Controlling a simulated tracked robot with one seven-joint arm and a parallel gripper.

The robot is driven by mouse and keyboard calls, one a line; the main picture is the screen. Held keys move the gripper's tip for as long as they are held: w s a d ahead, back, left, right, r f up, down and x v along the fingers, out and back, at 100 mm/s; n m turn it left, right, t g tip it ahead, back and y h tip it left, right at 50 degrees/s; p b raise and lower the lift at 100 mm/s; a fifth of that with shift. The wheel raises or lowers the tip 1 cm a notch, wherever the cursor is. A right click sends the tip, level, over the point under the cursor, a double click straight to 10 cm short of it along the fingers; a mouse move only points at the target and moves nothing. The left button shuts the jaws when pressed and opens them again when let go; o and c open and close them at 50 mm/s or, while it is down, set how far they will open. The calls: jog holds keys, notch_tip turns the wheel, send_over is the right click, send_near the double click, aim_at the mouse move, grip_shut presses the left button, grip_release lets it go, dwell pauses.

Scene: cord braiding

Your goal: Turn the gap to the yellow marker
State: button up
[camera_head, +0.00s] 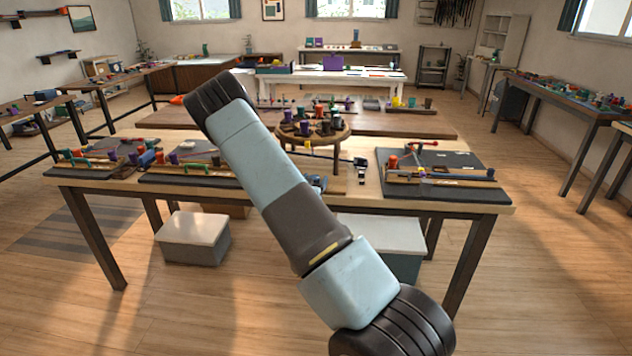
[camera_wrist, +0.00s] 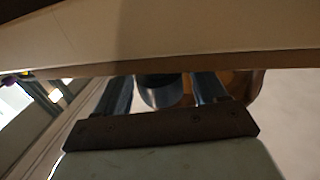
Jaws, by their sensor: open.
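A round wooden braiding stand (camera_head: 332,137) rises above the middle table, with several dark, red and green bobbins on top. My arm covers part of its left side. I cannot make out a gap in its rim or a yellow marker on it. My gripper (camera_wrist: 162,92) is open in the wrist view; its fingers reach up under a pale, wood-edged surface (camera_wrist: 160,38). A dark rounded thing (camera_wrist: 160,95) shows between the fingers, and a brown rounded thing (camera_wrist: 243,86) is beside the right finger. I cannot tell whether they touch. In the head view my arm hides my gripper.
A dark board (camera_head: 445,190) with a red spool lies at the right of the middle table, and more dark boards (camera_head: 180,183) lie at the left. Pale-lidded boxes (camera_head: 193,230) stand underneath. A small yellow thing (camera_head: 396,102) stands on the table behind. The floor in front is clear.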

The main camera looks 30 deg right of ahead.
jog(key=c, duration=0.9)
jog(key=shift+d, duration=0.3)
jog(key=shift+c, duration=0.3)
jog(key=shift+a, duration=0.15)
